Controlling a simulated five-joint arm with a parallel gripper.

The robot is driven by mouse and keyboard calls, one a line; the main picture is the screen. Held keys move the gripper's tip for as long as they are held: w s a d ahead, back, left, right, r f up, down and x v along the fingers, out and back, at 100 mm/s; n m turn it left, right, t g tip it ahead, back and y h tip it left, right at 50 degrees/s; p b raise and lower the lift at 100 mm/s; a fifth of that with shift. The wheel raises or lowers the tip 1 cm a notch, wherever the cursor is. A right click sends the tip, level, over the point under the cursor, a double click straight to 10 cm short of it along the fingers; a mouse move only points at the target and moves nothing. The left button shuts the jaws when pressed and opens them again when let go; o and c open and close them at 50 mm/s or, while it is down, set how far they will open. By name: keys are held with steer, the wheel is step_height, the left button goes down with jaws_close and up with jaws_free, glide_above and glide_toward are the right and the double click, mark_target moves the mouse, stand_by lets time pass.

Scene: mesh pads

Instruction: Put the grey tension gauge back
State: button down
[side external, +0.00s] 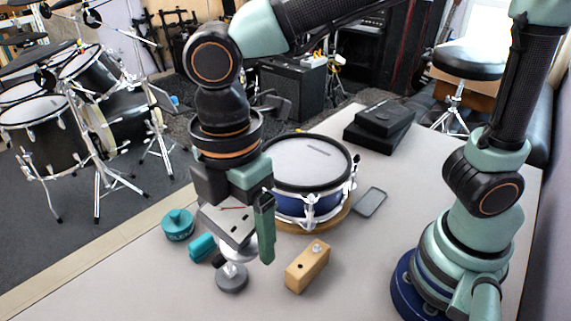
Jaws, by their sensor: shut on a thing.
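The grey tension gauge (232,280) is a dark grey round disc with a pale stem and collar above it. It is upright under my gripper (243,243), low over the light table in front of the drum. My gripper points down and is shut on the gauge's upper part. The green finger shows on the right; the gauge's top and the other finger are partly hidden by the gripper body. I cannot tell whether the gauge's disc touches the table.
A blue drum (305,180) with a pale head stands on a wooden ring behind my gripper. A wooden block (307,266) with a metal knob is close right. A teal cylinder (203,246) and teal round piece (178,224) are left. A phone-like slab (370,202) lies right.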

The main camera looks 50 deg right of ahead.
mark_target(267, 311)
steer(key=shift+s+d+f+m, duration=0.1)
steer(key=shift+s+d+m, duration=0.1)
steer(key=shift+d+m, duration=0.65)
step_height(267, 311, down, 20)
steer(key=shift+d, duration=0.15)
steer(key=shift+f, duration=0.1)
jaws_free()
